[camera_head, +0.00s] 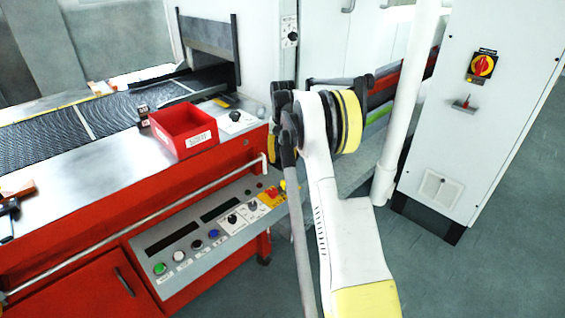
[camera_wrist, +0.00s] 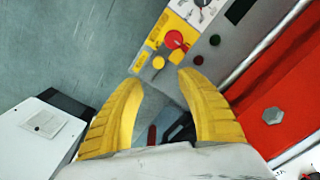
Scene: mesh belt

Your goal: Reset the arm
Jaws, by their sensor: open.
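My gripper (camera_wrist: 156,100) shows in the wrist view as two yellow ribbed fingers, spread apart with nothing between them. Beyond the fingertips is the grey control panel with a red knob on a yellow plate (camera_wrist: 172,40). In the head view my white and yellow arm rises from the lower right, and its upper end is in front of the machine's right end. The gripper fingers are mostly hidden there behind the arm.
A red bin (camera_head: 184,130) stands on the machine's metal top beside the mesh belt (camera_head: 60,132). The control panel (camera_head: 210,228) is on the front. A handrail (camera_head: 130,228) runs along it. A white cabinet (camera_head: 470,120) and white pipe (camera_head: 405,110) stand right. Open floor (camera_head: 490,270) lies lower right.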

